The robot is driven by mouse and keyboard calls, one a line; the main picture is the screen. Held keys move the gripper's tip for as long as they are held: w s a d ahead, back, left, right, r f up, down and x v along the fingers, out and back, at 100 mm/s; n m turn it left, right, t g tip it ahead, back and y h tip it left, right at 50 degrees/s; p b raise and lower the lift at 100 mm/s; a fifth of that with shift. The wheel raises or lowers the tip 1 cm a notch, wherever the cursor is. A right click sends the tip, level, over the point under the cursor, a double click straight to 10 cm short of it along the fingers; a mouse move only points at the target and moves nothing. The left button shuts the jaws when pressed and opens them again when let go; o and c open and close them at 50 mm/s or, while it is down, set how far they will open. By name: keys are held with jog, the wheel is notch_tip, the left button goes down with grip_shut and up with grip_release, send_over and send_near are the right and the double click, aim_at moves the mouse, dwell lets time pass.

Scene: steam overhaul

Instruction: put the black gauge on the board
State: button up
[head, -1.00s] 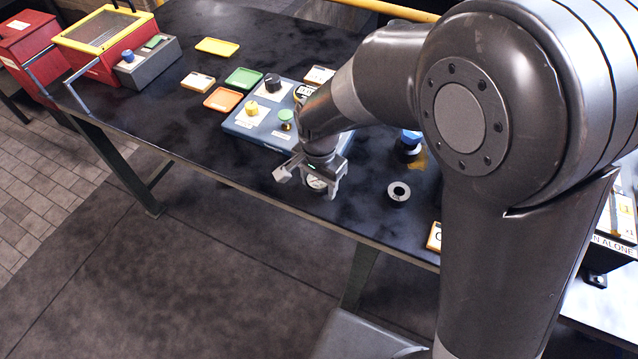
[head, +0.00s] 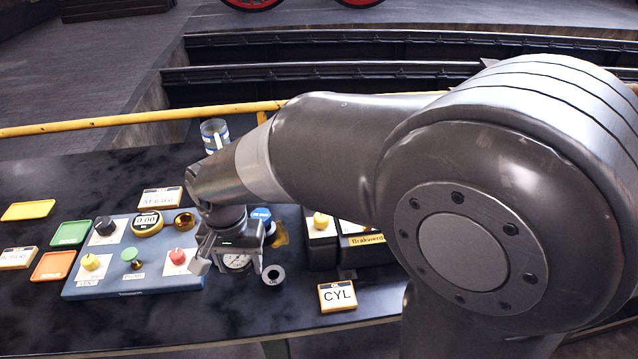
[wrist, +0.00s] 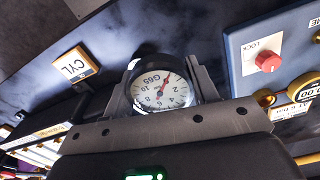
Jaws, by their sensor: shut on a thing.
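My gripper (head: 236,264) points down just right of the blue-grey board (head: 140,287) and is shut on the black gauge (head: 238,261). In the wrist view the gauge (wrist: 160,91) has a black rim, a white dial marked G65 and a red needle, and sits between the two fingers (wrist: 162,98). I cannot tell whether it touches the table. The board carries a black knob (head: 105,226), a yellow knob (head: 90,262), a green button (head: 129,255), a red knob (head: 178,255), a yellow-rimmed digital gauge (head: 147,222) and a brass ring (head: 184,219).
A black ring (head: 273,275) lies close right of my gripper, with a blue-capped part (head: 262,214) behind. A CYL tile (head: 338,296) and a dark box (head: 322,248) stand further right. Green (head: 71,233), orange (head: 53,265) and yellow (head: 28,210) trays lie left of the board.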

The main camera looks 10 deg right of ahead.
notch_tip(320, 180, up, 8)
jog(key=shift+w+f, duration=0.1)
jog(key=shift+f, duration=0.15)
jog(key=w+d+r+m, duration=0.1)
jog(key=w+d+m, duration=0.4)
jog(key=w+d, duration=0.75)
jog(key=w+d+r+m, duration=0.1)
jog(key=w+d+m, duration=0.5)
jog(key=w+d, duration=0.65)
jog(key=w+d+f+m, duration=0.1)
jog(key=w+d+m, duration=0.25)
jog(key=d, duration=0.85)
jog(key=w+d+f+m, duration=0.1)
jog(key=w+d+m, duration=0.3)
jog(key=d, duration=0.8)
jog(key=shift+n, duration=0.25)
jog(key=w+a+f, duration=0.2)
jog(key=w+f, duration=0.1)
jog(key=f, duration=0.1)
jog(key=w+a+f, duration=0.3)
jog(key=f, duration=0.1)
jog(key=w+a+f, duration=0.3)
jog(key=f, duration=0.1)
jog(key=shift+a+f, duration=0.1)
jog(key=shift+f, duration=2.15)
